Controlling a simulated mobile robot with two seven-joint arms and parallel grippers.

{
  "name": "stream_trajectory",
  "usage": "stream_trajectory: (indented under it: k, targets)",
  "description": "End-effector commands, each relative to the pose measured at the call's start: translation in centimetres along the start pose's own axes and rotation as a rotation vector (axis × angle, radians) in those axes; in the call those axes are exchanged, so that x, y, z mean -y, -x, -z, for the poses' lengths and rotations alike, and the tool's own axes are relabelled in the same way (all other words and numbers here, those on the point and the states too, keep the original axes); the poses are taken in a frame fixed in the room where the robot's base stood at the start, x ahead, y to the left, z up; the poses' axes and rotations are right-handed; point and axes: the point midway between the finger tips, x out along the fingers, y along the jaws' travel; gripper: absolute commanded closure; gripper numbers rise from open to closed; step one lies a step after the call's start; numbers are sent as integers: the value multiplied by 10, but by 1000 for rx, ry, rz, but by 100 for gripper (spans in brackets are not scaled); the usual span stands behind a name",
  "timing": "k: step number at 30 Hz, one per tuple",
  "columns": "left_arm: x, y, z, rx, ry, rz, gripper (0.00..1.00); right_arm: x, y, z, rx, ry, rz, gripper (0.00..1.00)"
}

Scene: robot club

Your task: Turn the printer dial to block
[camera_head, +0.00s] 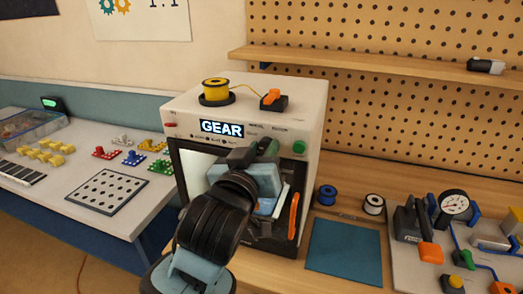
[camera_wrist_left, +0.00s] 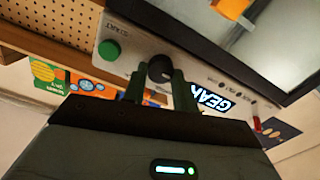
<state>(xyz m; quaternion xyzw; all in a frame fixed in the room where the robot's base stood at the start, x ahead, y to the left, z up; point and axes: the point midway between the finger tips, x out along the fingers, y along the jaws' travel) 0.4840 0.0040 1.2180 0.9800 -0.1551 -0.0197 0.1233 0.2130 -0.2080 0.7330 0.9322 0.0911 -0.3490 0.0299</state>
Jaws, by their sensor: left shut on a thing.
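The white printer (camera_head: 312,125) stands on the bench, and its lit display (camera_head: 221,128) reads GEAR. In the left wrist view the display (camera_wrist_left: 212,99) is partly covered by a finger. The dark round dial (camera_wrist_left: 160,68) sits on the printer's front panel between the green button (camera_wrist_left: 109,50) and the display. My left gripper (camera_head: 267,148) is at the panel, its two fingers (camera_wrist_left: 158,84) shut around the dial. In the head view the gripper hides the dial. My right gripper is in neither view.
A yellow spool (camera_head: 215,90) and an orange-topped part (camera_head: 272,98) sit on the printer. An orange handle (camera_head: 293,215) is on its front. Blue (camera_head: 327,195) and white (camera_head: 374,204) spools and a blue mat (camera_head: 344,254) lie to the right. A wooden shelf (camera_head: 380,64) runs above.

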Motion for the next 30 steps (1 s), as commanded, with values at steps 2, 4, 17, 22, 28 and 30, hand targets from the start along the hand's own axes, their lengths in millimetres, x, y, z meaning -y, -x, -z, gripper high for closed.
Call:
stream_trajectory:
  k: [2, 4, 17, 22, 28, 30]
  targets:
    - [0, 0, 0, -1, -19, 1, 95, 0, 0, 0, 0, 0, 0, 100]
    - [0, 0, 0, -1, -44, 1, 95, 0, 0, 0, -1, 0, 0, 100]
    - [-1, 0, 1, -3, -377, 1, 95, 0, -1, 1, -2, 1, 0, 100]
    - [-2, 0, 1, -4, -539, 2, 95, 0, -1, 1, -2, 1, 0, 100]
    - [-2, 0, 1, -6, -729, 2, 95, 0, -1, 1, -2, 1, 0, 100]
    - [-3, 0, 1, -5, -797, 2, 95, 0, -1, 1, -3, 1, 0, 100]
